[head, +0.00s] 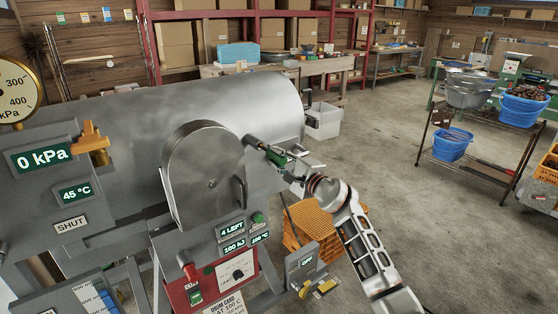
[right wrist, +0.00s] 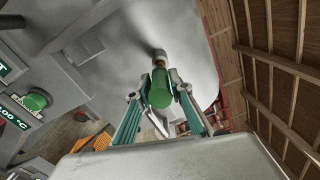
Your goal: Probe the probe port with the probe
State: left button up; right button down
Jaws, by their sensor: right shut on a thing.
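My right gripper (head: 284,160) is beside the right end of the big steel drum (head: 255,105), right of its round door. It is shut on the probe, whose green handle (right wrist: 160,92) shows between the fingers (right wrist: 160,104) in the right wrist view. The probe's front end points at the drum wall. A small brass-coloured fitting (right wrist: 160,56), apparently the probe port, sits on the drum in line with the probe. The probe's tip looks at or in this fitting; I cannot tell how deep. My left gripper is not in view.
The round door (head: 203,180) and its handle stand close left of my right gripper. A control panel (head: 238,236) with green displays is below. Orange crates (head: 308,226) stand on the floor behind my right arm. Open floor lies to the right, before a rack with blue tubs (head: 453,145).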

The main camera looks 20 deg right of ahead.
aim_at(268, 151)
jog(key=shift+w+a, duration=0.2)
jog(key=shift+w, duration=0.4)
jog(key=shift+w+a+b, duration=0.15)
jog(key=shift+w+b, duration=0.15)
jog(key=shift+b, duration=0.1)
jog(key=shift+w+a+b, duration=0.2)
jog(key=shift+w+b, duration=0.1)
jog(key=shift+w, duration=0.35)
jog(key=shift+w+a, duration=0.15)
jog(key=shift+w, duration=0.15)
jog(key=shift+w+a+b, duration=0.2)
jog(key=shift+w+b, duration=0.4)
jog(key=shift+w, duration=0.05)
jog(key=c, duration=1.7)
grip_release()
